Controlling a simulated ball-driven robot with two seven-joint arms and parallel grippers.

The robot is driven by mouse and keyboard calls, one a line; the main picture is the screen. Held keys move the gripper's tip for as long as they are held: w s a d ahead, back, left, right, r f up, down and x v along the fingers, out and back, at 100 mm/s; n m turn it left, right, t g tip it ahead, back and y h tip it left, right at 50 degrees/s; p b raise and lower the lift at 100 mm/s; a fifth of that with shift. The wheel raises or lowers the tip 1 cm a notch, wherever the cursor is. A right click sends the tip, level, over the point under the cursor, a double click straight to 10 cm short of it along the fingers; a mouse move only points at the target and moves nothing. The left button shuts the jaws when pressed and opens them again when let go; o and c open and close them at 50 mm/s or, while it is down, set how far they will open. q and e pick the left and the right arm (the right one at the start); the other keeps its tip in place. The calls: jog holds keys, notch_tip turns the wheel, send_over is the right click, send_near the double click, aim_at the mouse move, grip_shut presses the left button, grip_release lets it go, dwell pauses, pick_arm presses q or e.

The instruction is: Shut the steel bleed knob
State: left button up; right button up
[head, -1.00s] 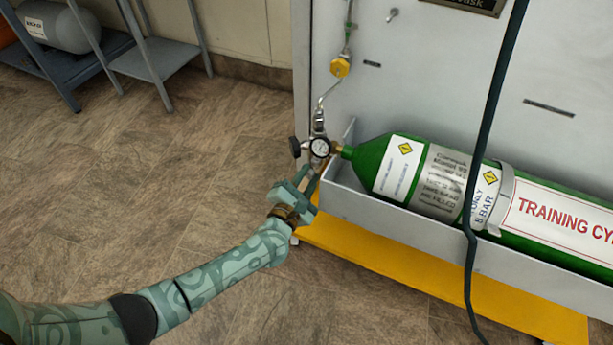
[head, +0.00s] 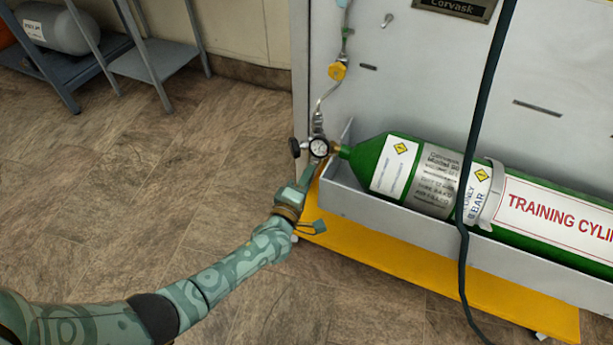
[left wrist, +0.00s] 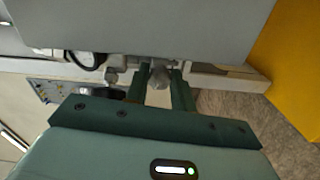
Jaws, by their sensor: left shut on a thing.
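The steel bleed knob (left wrist: 159,75) is a small grey knob between the two fingers of my left gripper (left wrist: 159,82) in the left wrist view. The fingers are shut on it, one on each side. In the head view my left gripper (head: 312,169) reaches up to just below the round gauge (head: 319,147) at the cylinder's neck, and the knob is hidden there. The green training cylinder (head: 367,160) lies on its side to the right of the gauge. My right gripper is in neither view.
A black handwheel (head: 295,148) sits left of the gauge. A pipe rises to a yellow fitting (head: 338,71) on the grey panel (head: 420,75). The tray wall (head: 345,196) and yellow base (head: 400,264) lie close right of my gripper. A dark hose (head: 475,130) hangs in front.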

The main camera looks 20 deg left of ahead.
pick_arm(q)
jog(key=shift+s+f+m+p, duration=0.1)
jog(key=shift+m+p, duration=0.1)
jog(key=shift+m, duration=2.05)
jog(key=shift+f+m+p, duration=0.15)
jog(key=shift+m, duration=2.15)
jog(key=shift+s+f+m+p, duration=0.1)
jog(key=shift+m+p, duration=0.1)
jog(key=shift+m, duration=2.05)
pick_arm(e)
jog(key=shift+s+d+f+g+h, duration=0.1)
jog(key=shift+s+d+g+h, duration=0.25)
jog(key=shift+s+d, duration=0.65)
pick_arm(q)
jog(key=o, duration=0.8)
jog(key=shift+c, duration=0.2)
jog(key=shift+o, duration=1.1)
jog(key=shift+w+a+r, duration=0.1)
jog(key=shift+w, duration=0.05)
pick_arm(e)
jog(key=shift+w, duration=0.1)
